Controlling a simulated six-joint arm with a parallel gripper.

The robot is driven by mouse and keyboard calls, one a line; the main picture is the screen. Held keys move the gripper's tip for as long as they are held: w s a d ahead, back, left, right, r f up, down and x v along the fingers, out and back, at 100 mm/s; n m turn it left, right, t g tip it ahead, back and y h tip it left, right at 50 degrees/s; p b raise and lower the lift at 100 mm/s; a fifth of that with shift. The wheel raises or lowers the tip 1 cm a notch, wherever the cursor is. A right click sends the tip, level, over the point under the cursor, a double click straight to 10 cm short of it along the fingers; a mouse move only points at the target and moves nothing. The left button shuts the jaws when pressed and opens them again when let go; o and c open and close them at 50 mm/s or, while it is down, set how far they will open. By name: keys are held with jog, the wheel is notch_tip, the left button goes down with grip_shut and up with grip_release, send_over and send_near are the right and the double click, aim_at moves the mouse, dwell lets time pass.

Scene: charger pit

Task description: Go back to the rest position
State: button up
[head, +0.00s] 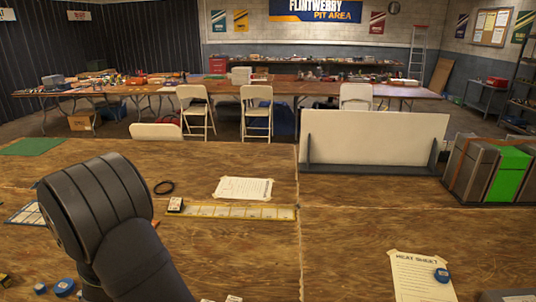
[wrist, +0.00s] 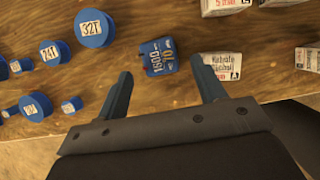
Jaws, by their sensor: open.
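My gripper (wrist: 166,72) is open in the wrist view, with its two blue-grey fingers spread wide and nothing held between them. A blue pack (wrist: 158,54) marked 1500 and 70 lies on the wooden table (wrist: 120,62) just beyond the fingertips, roughly between them. I cannot tell the height of the fingers above it. In the head view my dark grey arm rises at the lower left, and the gripper itself is not seen there.
Blue labelled spools, one marked 32T (wrist: 92,28), lie left of the gripper. White labelled boxes (wrist: 220,70) lie to the right. In the head view, a yellow strip (head: 230,211), a paper (head: 244,188), a white panel (head: 375,138) and a heat sheet (head: 420,278) occupy the table.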

jog(key=x, duration=0.5)
jog(key=shift+w+f, duration=0.1)
jog(key=shift+f, duration=0.2)
jog(key=r, duration=0.5)
jog(key=shift+w+d, duration=0.15)
jog(key=shift+d, duration=0.25)
jog(key=w+d+r, duration=0.3)
jog(key=d+r, duration=0.3)
jog(key=d, duration=0.4)
jog(key=w+d+m+h, duration=0.1)
jog(key=w+d, duration=0.3)
jog(key=d, duration=0.8)
jog(key=w+d+m+h, duration=0.1)
jog(key=w+d+m, duration=0.3)
jog(key=d, duration=0.8)
jog(key=w+d+m+g, duration=0.1)
jog(key=w+d, duration=0.4)
jog(key=d, duration=0.7)
jog(key=shift+d+m+h, duration=0.15)
jog(key=shift+m+h, duration=0.25)
jog(key=shift+m, duration=0.4)
jog(key=shift+w, duration=0.1)
